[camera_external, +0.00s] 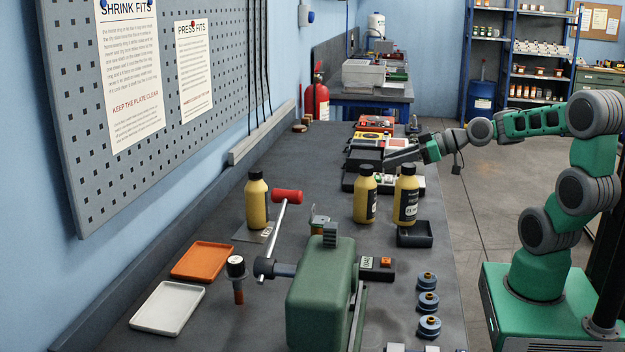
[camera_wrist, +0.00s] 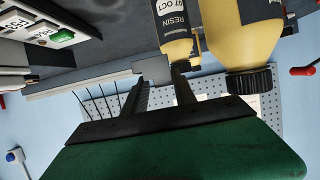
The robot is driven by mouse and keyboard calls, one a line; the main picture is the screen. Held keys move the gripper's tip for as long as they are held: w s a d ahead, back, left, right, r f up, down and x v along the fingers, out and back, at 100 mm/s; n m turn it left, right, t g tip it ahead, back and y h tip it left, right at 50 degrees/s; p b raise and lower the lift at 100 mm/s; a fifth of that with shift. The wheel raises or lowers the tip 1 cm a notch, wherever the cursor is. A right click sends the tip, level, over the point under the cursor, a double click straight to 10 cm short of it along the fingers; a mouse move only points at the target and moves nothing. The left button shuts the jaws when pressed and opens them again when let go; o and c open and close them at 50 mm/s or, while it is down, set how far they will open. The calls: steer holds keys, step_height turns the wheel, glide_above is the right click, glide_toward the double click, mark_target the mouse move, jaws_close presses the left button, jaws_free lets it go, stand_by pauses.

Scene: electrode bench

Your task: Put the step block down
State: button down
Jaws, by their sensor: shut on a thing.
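My gripper (camera_external: 398,157) is over the far right part of the bench, above the row of instruments and beyond the two right-hand yellow bottles. In the wrist view, its two dark fingers (camera_wrist: 158,78) are closed on a small plain grey piece, which looks like the step block (camera_wrist: 151,65). In the external view I cannot separate the block from the dark fingers. It appears held above the bench (camera_external: 330,150), but the exact gap is unclear.
Yellow resin bottles (camera_external: 365,197) (camera_external: 406,196) stand just nearer, close to the fingers in the wrist view (camera_wrist: 175,35). A black tray (camera_external: 415,236) sits at the right edge. Instruments (camera_external: 416,184) crowd below the gripper. The bench's middle left is clear.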

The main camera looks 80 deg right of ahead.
steer(key=w+d+f, duration=0.3)
steer(key=w, duration=0.4)
steer(key=p, duration=0.1)
glide_above(349, 204)
steer(key=f, duration=0.6)
steer(key=shift+s+a, duration=0.15)
steer(key=shift+s, duration=0.1)
steer(key=shift+w+f, duration=0.2)
steer(key=shift+f, duration=0.05)
steer(key=f+p, duration=0.1)
steer(key=f, duration=0.2)
steer(key=shift+w+f, duration=0.2)
steer(key=shift+f+b, duration=0.2)
steer(key=shift+b, duration=0.15)
steer(key=c, duration=1)
jaws_free()
steer(key=shift+s, duration=0.1)
